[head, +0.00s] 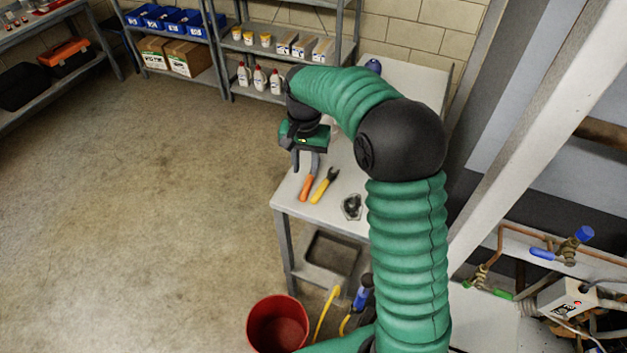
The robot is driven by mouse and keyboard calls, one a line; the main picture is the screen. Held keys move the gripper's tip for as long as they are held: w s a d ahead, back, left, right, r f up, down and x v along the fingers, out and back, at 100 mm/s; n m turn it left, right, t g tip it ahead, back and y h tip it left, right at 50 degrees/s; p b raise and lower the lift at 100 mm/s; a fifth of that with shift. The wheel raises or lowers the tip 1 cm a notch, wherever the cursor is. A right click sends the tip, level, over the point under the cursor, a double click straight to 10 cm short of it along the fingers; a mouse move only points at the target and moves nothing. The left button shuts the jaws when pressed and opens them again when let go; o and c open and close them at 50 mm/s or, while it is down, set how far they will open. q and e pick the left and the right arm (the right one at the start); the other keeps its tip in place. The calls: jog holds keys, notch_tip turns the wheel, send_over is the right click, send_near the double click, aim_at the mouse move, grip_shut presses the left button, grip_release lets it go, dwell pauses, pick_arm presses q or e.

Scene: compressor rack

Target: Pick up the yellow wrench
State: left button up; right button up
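The yellow wrench (322,188) lies on the white workbench (290,196), its dark jaw pointing up and to the right. An orange-handled tool (306,188) lies close to its left. My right gripper (305,162) hangs over the bench just beyond these tools, fingers pointing down. It looks open, with nothing held; one finger is partly lost against the grey end of the orange tool. It appears apart from the yellow wrench. My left gripper is not in view.
A small dark object (351,206) lies on the bench right of the wrench. A red bucket (277,325) stands on the floor in front. Pipes with blue-handled valves (568,245) are at the right. Shelves (262,95) stand behind; the floor at left is clear.

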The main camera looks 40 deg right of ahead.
jog(key=w+d+r+m, duration=0.1)
jog(key=d+r+m, duration=0.1)
jog(key=d+m, duration=0.35)
jog(key=n, duration=0.2)
send_over(322, 185)
jog(key=shift+g, duration=0.3)
notch_tip(322, 185, down, 10)
jog(key=shift+w+d+f, duration=0.1)
jog(key=shift+d+f, duration=0.05)
jog(key=shift+f, duration=0.1)
jog(key=shift+d+f, duration=0.1)
jog(key=shift+f, duration=0.25)
jog(key=f, duration=0.3)
jog(key=shift+s+a+f, duration=0.3)
jog(key=shift+f, duration=0.1)
jog(key=shift+w+a+f, duration=0.1)
jog(key=shift+w+f, duration=0.05)
jog(key=shift+f, duration=0.3)
grip_shut()
